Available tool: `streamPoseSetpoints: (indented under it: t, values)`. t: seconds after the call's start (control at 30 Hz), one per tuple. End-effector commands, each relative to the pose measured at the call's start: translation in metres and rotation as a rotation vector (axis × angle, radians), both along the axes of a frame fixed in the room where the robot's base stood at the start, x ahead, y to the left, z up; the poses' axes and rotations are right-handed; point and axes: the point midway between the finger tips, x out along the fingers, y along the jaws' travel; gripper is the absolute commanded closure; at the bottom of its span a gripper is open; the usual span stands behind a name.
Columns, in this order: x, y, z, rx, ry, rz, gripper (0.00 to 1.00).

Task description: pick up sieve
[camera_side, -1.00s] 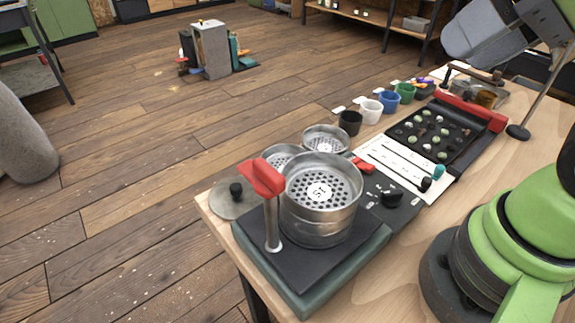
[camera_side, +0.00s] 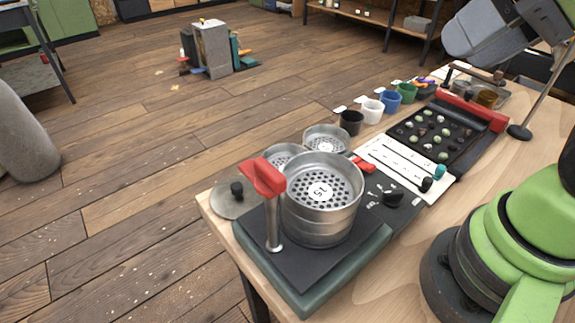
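A round metal sieve (camera_side: 328,222) sits on the dark plate (camera_side: 297,268) of a low base at the table's near corner. It has a perforated floor with a white round label that seems to read 15. It may be a stack of more than one ring. A red-handled clamp post (camera_side: 270,215) stands right beside it on the left. Two smaller perforated metal sieves, one at the left (camera_side: 282,155) and one at the right (camera_side: 325,138), lie behind it, the left one partly hidden. My gripper is not in view; only my green and black arm base shows at the right.
A round grey lid with a black knob (camera_side: 237,189) lies left of the post. Right of the sieve are a black knob (camera_side: 392,197), a slider panel (camera_side: 400,165), a bean tray (camera_side: 436,135) and a row of small cups (camera_side: 371,111). Bare wood shows at the table's front right.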

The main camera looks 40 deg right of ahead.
Motion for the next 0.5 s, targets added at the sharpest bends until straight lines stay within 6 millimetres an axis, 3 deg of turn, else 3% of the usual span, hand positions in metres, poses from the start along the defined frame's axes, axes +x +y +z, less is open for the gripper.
streamPoseSetpoints:
  t: [0.17,0.37,0.5]
  values:
    - [0.026,0.002,0.004,-0.051,0.057,0.075,0.61]
    - [0.086,0.012,-0.004,-0.161,0.167,0.253,0.61]
    - [0.130,0.023,-0.026,-0.236,0.242,0.389,0.61]
